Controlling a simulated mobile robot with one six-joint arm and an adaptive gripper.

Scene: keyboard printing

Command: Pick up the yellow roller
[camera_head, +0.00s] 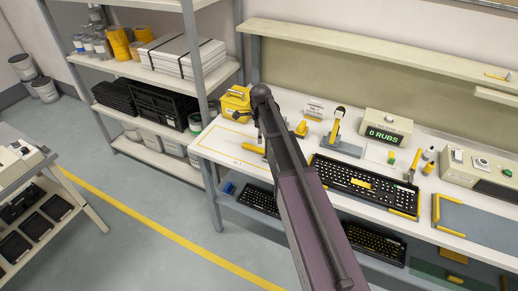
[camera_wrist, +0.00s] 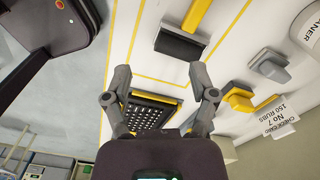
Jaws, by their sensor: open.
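The roller shows in the wrist view as a dark block with a yellow handle (camera_wrist: 199,14), lying on the white table at the top, past my fingertips. In the head view its yellow handle (camera_head: 252,148) lies on the table just left of my arm, and the rest seems hidden behind the arm. My gripper (camera_wrist: 160,76) is open and empty, with its fingers spread and the roller beyond them, apart.
A black keyboard (camera_head: 365,186) with yellow parts lies on the table. A yellow box (camera_head: 236,101) stands at the table's back left. A price card (camera_wrist: 281,121) and a white cleaner container (camera_wrist: 308,30) stand at the right in the wrist view. The outlined table area is partly bare.

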